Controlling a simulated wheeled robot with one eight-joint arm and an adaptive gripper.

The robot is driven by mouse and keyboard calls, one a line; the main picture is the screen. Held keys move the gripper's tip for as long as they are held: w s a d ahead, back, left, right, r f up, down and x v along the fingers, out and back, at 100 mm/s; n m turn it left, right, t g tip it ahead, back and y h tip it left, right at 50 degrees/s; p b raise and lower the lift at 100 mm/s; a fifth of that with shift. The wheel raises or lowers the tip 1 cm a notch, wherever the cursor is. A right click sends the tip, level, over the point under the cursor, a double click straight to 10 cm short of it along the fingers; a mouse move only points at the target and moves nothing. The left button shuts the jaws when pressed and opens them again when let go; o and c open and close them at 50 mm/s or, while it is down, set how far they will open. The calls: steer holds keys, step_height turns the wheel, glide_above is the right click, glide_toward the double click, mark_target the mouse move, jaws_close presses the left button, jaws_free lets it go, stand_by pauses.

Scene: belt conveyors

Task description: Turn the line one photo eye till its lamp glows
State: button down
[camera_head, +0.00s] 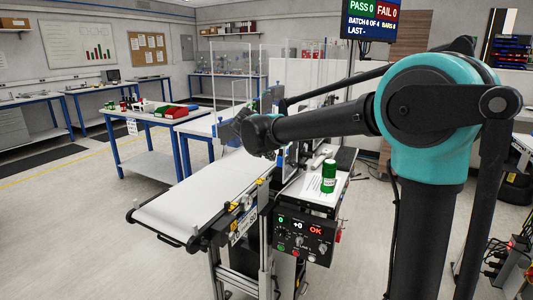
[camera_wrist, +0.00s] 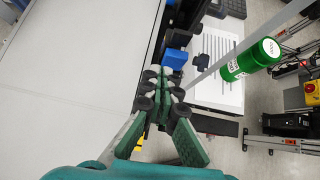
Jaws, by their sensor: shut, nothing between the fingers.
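My gripper (camera_wrist: 154,84) is shut and empty; its green fingers and dark pads lie along the belt's edge in the wrist view. In the head view my gripper (camera_head: 248,128) is above the far part of the white belt (camera_head: 203,196), and its fingertips are hard to make out. A small blue block (camera_wrist: 175,58) with dark parts stands just beyond the fingertips in the wrist view. It may be the line one photo eye, but I cannot tell for sure. No glowing lamp is visible on it. Whether the fingers touch it is unclear.
A green can (camera_head: 328,176) stands on the side table right of the belt; it also shows in the wrist view (camera_wrist: 250,59). A control panel (camera_head: 304,238) with lit readouts hangs at the front. Clear upright panels and a post rise near the belt.

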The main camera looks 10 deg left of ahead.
steer(key=shift+w+d+r, duration=0.1)
steer(key=shift+w+d, duration=0.15)
steer(key=shift+w, duration=0.55)
steer(key=shift+w+d, duration=0.25)
steer(key=shift+w, duration=0.5)
steer(key=shift+w, duration=0.4)
steer(key=shift+d, duration=0.15)
